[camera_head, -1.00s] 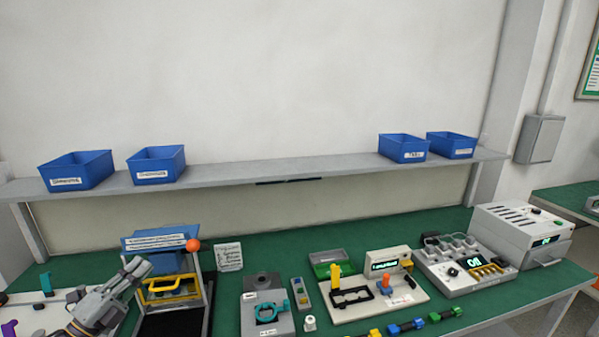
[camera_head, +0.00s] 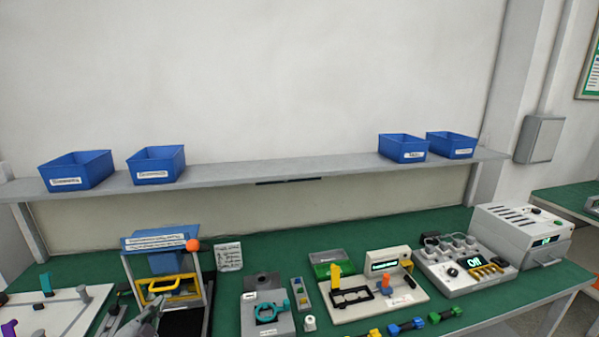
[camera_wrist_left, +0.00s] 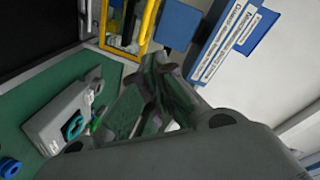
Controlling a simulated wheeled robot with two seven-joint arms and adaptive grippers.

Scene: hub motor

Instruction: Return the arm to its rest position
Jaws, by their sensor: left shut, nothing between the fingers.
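My left gripper (camera_head: 148,312) is low at the left of the head view, in front of the press-like station (camera_head: 166,283) with the yellow handle. Most of my left arm is below the picture edge. In the left wrist view the fingers (camera_wrist_left: 163,68) are together with nothing between them. The yellow frame (camera_wrist_left: 147,24) and the blue top with white labels (camera_wrist_left: 225,45) of that station show beyond the fingertips. My right gripper is in neither view.
A white board (camera_head: 62,311) lies left of the gripper. A grey fixture with a teal ring (camera_head: 266,314) stands to the right, with a fixture board (camera_head: 375,300) and a grey power unit (camera_head: 470,268) farther right. A shelf (camera_head: 280,171) with blue bins runs behind.

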